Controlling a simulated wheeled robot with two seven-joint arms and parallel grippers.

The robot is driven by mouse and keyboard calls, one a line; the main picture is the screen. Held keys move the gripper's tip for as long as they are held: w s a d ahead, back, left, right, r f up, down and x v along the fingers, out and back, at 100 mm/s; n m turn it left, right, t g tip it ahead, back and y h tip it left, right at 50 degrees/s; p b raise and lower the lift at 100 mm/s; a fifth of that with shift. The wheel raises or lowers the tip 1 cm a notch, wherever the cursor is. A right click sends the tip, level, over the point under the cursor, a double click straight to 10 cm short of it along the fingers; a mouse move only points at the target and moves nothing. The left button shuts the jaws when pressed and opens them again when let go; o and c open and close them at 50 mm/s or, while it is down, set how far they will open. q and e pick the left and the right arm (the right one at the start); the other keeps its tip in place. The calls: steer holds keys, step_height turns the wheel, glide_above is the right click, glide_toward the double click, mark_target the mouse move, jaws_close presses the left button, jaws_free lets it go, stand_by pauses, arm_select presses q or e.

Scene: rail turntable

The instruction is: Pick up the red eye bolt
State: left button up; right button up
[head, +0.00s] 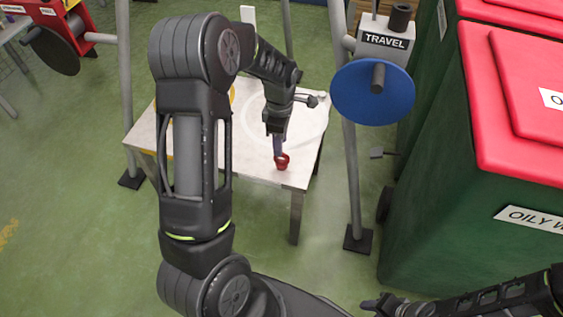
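The red eye bolt (282,162) is near the front right corner of the white table (240,168), its ring partly covered by my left gripper. My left gripper (280,150) points down from above, with its fingertips right at the bolt. The fingers overlap from this angle, so I cannot tell whether they are closed on it. I also cannot tell whether the bolt rests on the table or is just above it. My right gripper (378,304) is low at the bottom edge, far from the bolt; its opening cannot be made out.
A grey stand with a TRAVEL box (386,41) and blue disc (372,92) stands right of the table. A green bin with a red lid (520,110) fills the right side. A red device (75,25) is at top left. Green floor is open at left.

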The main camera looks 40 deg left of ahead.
mark_target(282, 160)
arm_select(q)
steer(key=shift+f, duration=0.65)
step_height(282, 160, down, 5)
steer(key=shift+f+b, duration=0.1)
steer(key=shift+b, duration=0.3)
steer(key=shift+c, duration=0.2)
jaws_close()
stand_by(0.5)
